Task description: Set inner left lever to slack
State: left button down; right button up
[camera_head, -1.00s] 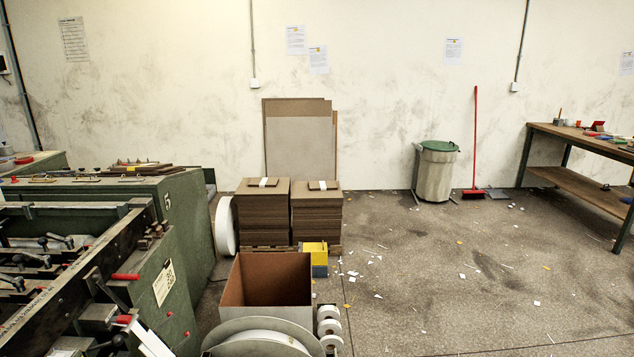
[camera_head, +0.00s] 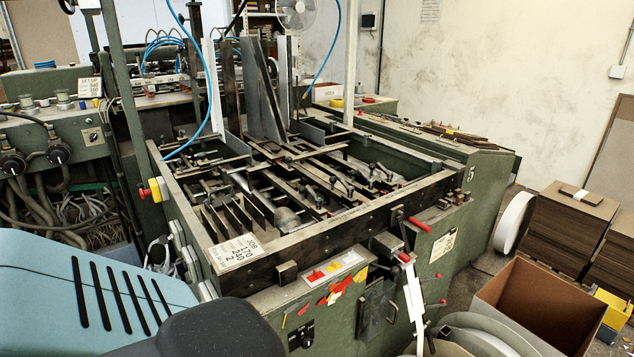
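The green greyboard feeder (camera_head: 468,200) fills the middle of the head view, with an open frame of dark bars and rails on top. Several small levers with dark knobs sit inside the frame, among them one lever (camera_head: 335,181) near the middle and another lever (camera_head: 376,168) farther right. They are small, and I cannot tell which is the inner left one or how it is set. Upright metal plates (camera_head: 262,100) stand at the back of the frame and hide part of what lies behind. Neither of my grippers is in view.
Red handles (camera_head: 420,224) stick out at the feeder's front right corner. A card reading JOB 170 240 2 (camera_head: 235,252) is on the front left. An open brown box (camera_head: 540,300) and board stacks (camera_head: 566,226) stand at the right. A blue hose (camera_head: 213,80) hangs over the back.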

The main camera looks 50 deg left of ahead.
aim_at(350, 189)
jog(key=u, duration=1.4)
jog(key=i+l+z, duration=0.1)
jog(key=l, duration=0.35)
